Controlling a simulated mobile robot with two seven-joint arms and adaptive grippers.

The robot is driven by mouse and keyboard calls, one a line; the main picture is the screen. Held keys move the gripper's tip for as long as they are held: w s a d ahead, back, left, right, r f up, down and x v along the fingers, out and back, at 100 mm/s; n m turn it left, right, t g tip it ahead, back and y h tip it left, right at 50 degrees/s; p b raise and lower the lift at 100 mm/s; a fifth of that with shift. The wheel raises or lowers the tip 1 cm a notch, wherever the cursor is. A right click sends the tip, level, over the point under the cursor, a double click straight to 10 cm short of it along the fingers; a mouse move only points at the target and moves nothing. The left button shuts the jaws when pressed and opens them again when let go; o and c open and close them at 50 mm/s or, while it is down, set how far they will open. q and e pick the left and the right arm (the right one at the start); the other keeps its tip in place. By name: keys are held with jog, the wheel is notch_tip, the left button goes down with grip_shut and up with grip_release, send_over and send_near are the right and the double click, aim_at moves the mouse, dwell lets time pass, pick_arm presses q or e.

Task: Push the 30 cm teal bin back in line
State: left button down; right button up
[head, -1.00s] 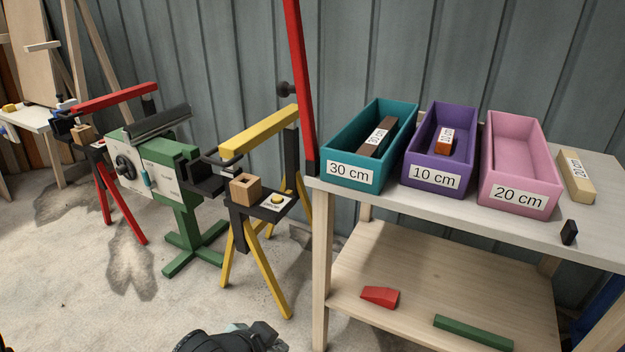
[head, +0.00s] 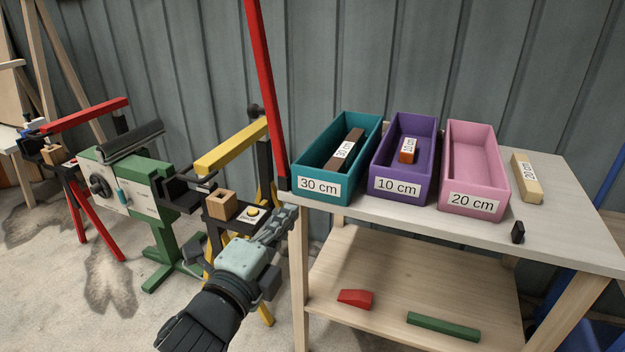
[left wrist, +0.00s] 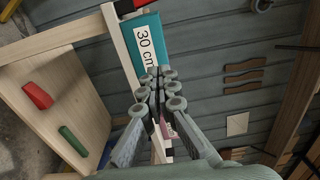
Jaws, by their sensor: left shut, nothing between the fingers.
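The teal bin (head: 320,174) labelled 30 cm stands at the left end of the table, its front face at about the table's front edge. It is leftmost of three bins and sticks out a little toward me compared with the purple bin (head: 378,187). A dark brown block (head: 346,149) marked 30 lies in it. My left gripper (head: 287,214) is shut and empty, in front of and just below the table's left corner, apart from the bin. In the left wrist view the teal bin (left wrist: 162,55) shows beyond the fingers (left wrist: 160,85). My right gripper is not in view.
The pink bin (head: 474,182) stands at the right, with a pale block (head: 526,178) and a small black piece (head: 517,232) beside it. A red post (head: 267,90) rises at the teal bin's left. A yellow stand (head: 232,150) is left of the table. Red and green blocks lie on the lower shelf.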

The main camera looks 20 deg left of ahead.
aim_at(319, 172)
pick_arm(q)
jog(key=w, duration=1.1)
jog(key=shift+w+d+p, duration=0.15)
jog(key=shift+p, duration=0.2)
jog(key=shift+w, duration=0.15)
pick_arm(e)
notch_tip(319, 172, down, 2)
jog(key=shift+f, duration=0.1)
pick_arm(q)
jog(key=w+p, duration=0.2)
jog(key=w, duration=0.4)
jog(key=shift+w+d, duration=0.15)
jog(key=shift+w, duration=0.25)
jog(key=shift+r, duration=0.1)
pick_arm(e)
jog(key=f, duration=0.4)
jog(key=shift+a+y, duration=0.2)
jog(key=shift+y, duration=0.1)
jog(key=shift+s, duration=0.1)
